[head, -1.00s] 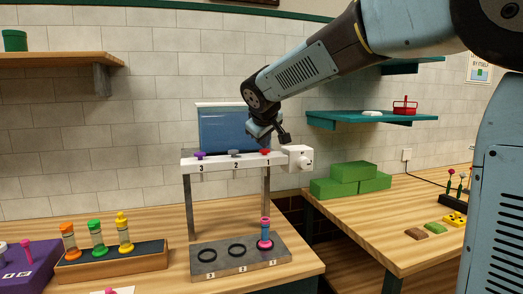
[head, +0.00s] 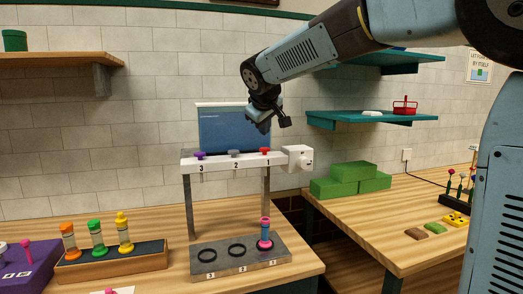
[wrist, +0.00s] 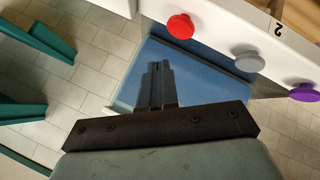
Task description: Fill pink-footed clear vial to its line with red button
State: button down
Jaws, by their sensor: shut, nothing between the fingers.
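The pink-footed clear vial (head: 264,236) stands upright at the right-hand ring, place 1, of the grey base, below the dispenser's number 1. Blue shows inside its clear middle; its fill line is too small to make out. The red button (head: 265,151) sits on top of the white dispenser bar (head: 228,163) above the vial. My gripper (head: 282,122) is shut and empty, above and slightly right of the red button, apart from it. The red button also shows in the wrist view (wrist: 180,27), beyond my shut fingertips.
Grey (head: 234,152) and purple (head: 200,154) buttons sit left of the red one. A blue tank (head: 228,128) rises behind the bar; a white knob box (head: 298,158) is at its right end. A wooden rack (head: 112,262) with several vials stands left.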

jog(key=shift+r, duration=1.35)
dwell(0.4)
jog(key=shift+s+d+f, duration=0.1)
jog(key=shift+s+d, duration=0.05)
jog(key=shift+d, duration=0.05)
jog(key=s+d+f+m+g, duration=0.1)
jog(key=s+d+f+m, duration=0.2)
jog(key=s+d+f, duration=0.3)
jog(key=s+d+f+m+g, duration=0.1)
jog(key=s+d+f, duration=0.5)
jog(key=s, duration=1)
jog(key=s+d+f+m+g, duration=0.1)
jog(key=s+d+f+m, duration=0.3)
jog(key=s+d, duration=0.4)
jog(key=s+f, duration=0.1)
jog(key=s, duration=0.1)
jog(key=shift+s+f+m+g, duration=0.3)
jog(key=shift+s+f, duration=0.1)
